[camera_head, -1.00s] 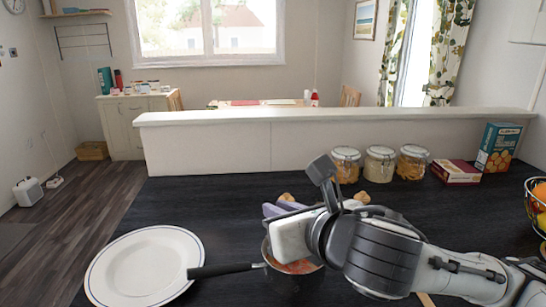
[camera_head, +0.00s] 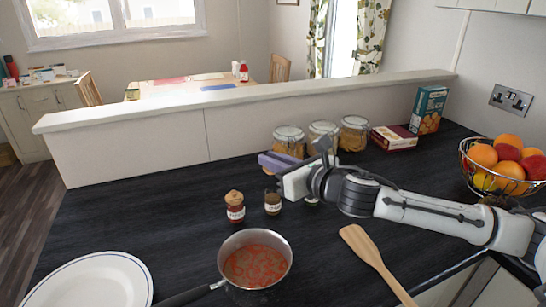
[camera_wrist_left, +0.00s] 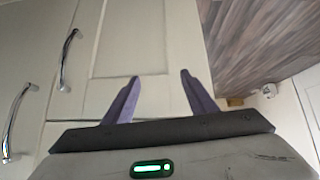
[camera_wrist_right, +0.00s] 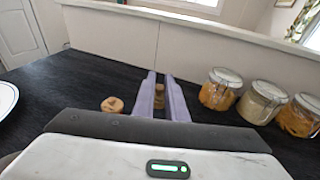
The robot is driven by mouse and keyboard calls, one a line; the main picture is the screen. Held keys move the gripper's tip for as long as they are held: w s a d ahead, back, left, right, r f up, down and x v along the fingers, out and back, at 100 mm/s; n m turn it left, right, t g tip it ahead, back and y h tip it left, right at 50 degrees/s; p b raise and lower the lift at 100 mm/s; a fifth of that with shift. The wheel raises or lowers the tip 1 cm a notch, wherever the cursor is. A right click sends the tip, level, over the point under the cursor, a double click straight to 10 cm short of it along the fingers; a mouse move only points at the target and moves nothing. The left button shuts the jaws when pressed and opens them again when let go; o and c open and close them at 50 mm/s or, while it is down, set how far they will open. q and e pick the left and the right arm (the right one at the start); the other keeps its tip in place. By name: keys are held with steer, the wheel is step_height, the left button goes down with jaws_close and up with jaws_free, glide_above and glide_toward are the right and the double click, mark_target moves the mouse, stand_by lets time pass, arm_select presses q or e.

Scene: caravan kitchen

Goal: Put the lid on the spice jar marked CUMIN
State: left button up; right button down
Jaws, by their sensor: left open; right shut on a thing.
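My right gripper (camera_head: 272,162) is above the dark counter, behind the small jars. Its fingers are shut on a small brown, cork-like lid (camera_wrist_right: 158,97), mostly hidden between them. A small spice jar (camera_head: 272,201) with dark contents and a pale label stands just in front of the gripper and looks lidless. Left of it stands a red spice jar (camera_head: 235,206) with a cork lid on; its cork top also shows in the right wrist view (camera_wrist_right: 112,104). The label words are too small to read. My left gripper (camera_wrist_left: 160,76) is open and empty, facing pale cupboard doors.
A saucepan (camera_head: 286,262) of red food stands in front of the jars, its handle towards a white plate (camera_head: 90,282). A wooden spatula (camera_head: 366,250) lies to the right. Storage jars (camera_head: 322,138), boxes (camera_head: 393,138) and a fruit basket (camera_head: 503,165) stand behind and right.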

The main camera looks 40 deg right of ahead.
steer(key=shift+d+f+b, duration=0.1)
steer(key=shift+f+b, duration=0.4)
steer(key=shift+f, duration=0.4)
step_height(320, 180, down, 4)
steer(key=b, duration=0.3)
steer(key=shift+f+b, duration=0.1)
steer(key=shift+b, duration=0.25)
steer(key=shift+p, duration=0.55)
stand_by(0.6)
steer(key=shift+r, duration=0.3)
steer(key=shift+r+p, duration=0.6)
steer(key=shift+p, duration=0.35)
